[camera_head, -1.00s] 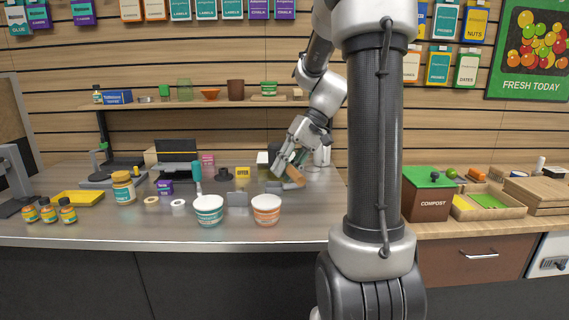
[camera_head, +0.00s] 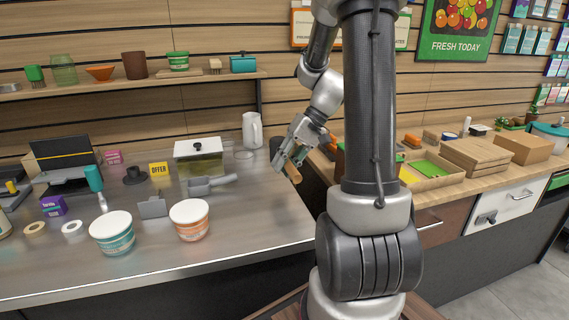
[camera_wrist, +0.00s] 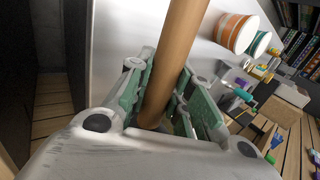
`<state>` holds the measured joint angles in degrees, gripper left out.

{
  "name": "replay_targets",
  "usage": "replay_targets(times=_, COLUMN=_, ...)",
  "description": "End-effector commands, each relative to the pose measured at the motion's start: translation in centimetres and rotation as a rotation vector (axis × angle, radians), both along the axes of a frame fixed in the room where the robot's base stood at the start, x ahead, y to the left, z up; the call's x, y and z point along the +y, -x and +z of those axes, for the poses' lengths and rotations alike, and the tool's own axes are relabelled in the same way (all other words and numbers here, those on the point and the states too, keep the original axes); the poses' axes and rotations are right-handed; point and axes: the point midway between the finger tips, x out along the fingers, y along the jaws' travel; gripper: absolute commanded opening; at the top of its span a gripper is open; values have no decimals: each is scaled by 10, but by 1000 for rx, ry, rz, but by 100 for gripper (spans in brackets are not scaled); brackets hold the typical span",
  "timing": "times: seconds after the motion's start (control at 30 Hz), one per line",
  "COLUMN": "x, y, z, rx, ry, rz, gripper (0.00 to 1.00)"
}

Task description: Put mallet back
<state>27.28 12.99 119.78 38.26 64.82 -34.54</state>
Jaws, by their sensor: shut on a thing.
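My gripper (camera_head: 289,158) is shut on a round wooden shaft (camera_head: 292,173), which I take to be the mallet's handle. The shaft slants down below the fingers in the head view. In the wrist view the shaft (camera_wrist: 176,48) runs between the green finger pads of my gripper (camera_wrist: 160,95) and out past the top edge. I cannot make out the mallet's head. The gripper is in the air near the right end of the steel counter (camera_head: 255,215). The mallet's resting place cannot be identified.
A clear lidded box (camera_head: 199,163), a white pitcher (camera_head: 252,131) and a grey scoop (camera_head: 205,187) stand or lie left of the gripper. Two striped tubs (camera_head: 190,221) are near the front. A wooden counter with trays (camera_head: 436,184) lies to the right, behind my arm.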

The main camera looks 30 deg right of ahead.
Motion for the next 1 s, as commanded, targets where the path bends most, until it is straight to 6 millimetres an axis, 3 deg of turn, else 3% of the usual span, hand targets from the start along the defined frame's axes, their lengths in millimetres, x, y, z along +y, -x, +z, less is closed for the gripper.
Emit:
replay_targets(times=0.17, x=0, y=0, z=-5, rx=0, ry=0, rz=0, gripper=0)
replay_targets(times=0.63, x=0, y=0, z=-52, rx=1, ry=0, rz=-1, gripper=0)
replay_targets(times=1.0, x=0, y=0, z=-60, rx=-1, ry=0, rz=0, gripper=0)
